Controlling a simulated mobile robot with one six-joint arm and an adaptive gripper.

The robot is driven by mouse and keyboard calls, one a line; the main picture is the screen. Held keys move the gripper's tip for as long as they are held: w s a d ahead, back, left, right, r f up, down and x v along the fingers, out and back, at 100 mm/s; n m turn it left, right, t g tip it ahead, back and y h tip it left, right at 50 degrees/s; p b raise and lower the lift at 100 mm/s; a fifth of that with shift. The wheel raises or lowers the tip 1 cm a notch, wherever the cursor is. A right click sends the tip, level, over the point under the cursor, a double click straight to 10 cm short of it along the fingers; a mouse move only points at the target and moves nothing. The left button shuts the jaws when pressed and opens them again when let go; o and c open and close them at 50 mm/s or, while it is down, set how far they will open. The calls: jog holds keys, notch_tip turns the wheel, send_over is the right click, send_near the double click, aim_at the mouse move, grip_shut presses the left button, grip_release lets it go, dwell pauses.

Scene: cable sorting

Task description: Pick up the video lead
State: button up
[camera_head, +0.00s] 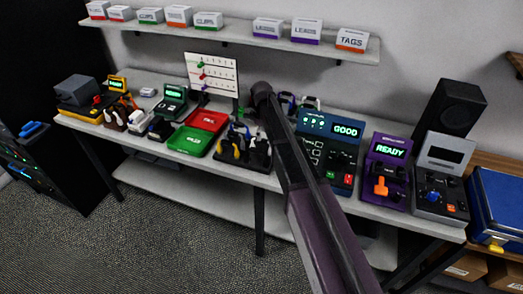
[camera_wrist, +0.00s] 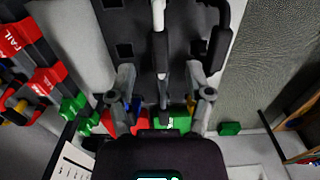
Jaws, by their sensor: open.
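In the wrist view, my gripper (camera_wrist: 162,102) is open, with one grey finger on each side of a slim dark and grey lead (camera_wrist: 163,88). This lead runs up the middle of the picture over a black holder with square holes (camera_wrist: 125,50). I cannot tell whether it is the video lead, or whether the fingers touch it. A thick black looped lead (camera_wrist: 219,40) lies to its right. In the head view, several leads with yellow, white and black parts (camera_head: 238,146) sit in the black holder at mid-bench. My arm hides the gripper there.
Green and red trays (camera_head: 187,140) (camera_head: 208,120) lie left of the holder. A blue tester reading GOOD (camera_head: 330,145) and a purple READY unit (camera_head: 386,170) stand right. A white pegged board (camera_head: 211,73) stands behind. A shelf of labelled boxes (camera_head: 250,38) hangs above.

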aim_at(264, 141)
jog(key=shift+f+b, duration=1.55)
jog(key=shift+f, duration=0.3)
jog(key=shift+c, duration=0.2)
grip_shut()
